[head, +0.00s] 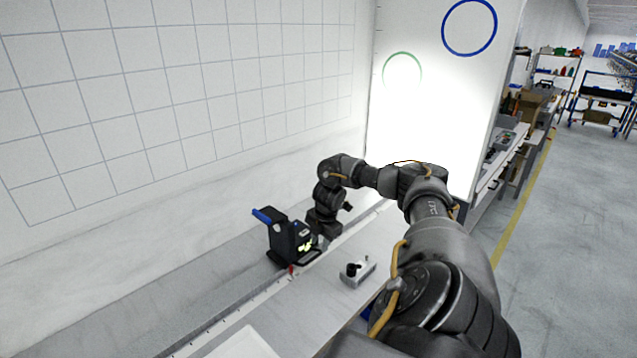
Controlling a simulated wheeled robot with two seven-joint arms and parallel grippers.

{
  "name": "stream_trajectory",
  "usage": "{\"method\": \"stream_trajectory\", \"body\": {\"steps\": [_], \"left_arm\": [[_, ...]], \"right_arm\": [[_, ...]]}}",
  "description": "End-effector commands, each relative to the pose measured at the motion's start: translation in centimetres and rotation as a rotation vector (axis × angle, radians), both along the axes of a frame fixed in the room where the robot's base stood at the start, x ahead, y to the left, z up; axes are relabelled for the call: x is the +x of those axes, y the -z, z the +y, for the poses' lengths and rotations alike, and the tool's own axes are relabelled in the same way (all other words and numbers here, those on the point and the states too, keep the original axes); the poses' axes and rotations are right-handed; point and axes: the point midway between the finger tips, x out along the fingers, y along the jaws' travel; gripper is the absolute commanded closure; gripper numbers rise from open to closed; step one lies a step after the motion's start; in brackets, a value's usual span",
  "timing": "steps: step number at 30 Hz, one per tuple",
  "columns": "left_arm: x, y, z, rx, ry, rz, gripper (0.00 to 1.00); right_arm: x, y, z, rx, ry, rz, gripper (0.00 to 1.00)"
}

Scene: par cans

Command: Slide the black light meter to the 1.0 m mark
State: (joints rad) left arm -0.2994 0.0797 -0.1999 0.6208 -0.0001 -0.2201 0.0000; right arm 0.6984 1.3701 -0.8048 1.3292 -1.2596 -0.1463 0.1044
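The black light meter (284,243) stands upright on the bench, with a blue handle at its upper left and a small lit display on its front. A small red pointer (291,269) shows at its base, beside a pale strip with fine marks (232,317) that runs along the bench. The numbers on the strip are too small to read, so I cannot tell the 1.0 m mark. My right gripper (321,240) is low, just right of the meter. Its fingers are partly hidden, and I cannot tell if they touch the meter. My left gripper is out of view.
A small grey box with a black knob (358,271) sits on the bench (318,297) right of the meter. A gridded white wall (190,85) stands behind. A bright white panel (425,120) with green and blue rings closes the far end. The strip's near part is clear.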

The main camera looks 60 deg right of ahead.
Motion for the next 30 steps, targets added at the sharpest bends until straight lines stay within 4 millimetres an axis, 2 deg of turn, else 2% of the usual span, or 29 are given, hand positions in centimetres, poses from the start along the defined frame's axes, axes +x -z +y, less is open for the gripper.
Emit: {"method": "stream_trajectory", "body": {"steps": [6,12,30], "left_arm": [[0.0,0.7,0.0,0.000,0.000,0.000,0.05],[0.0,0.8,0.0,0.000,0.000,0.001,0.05],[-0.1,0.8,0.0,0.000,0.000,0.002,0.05]], "right_arm": [[-0.7,-4.0,0.1,-0.003,-0.002,-0.002,0.68],[-1.1,-6.0,0.2,-0.001,-0.001,-0.001,0.68],[-1.2,-6.2,0.3,-0.001,0.000,0.001,0.68]]}}
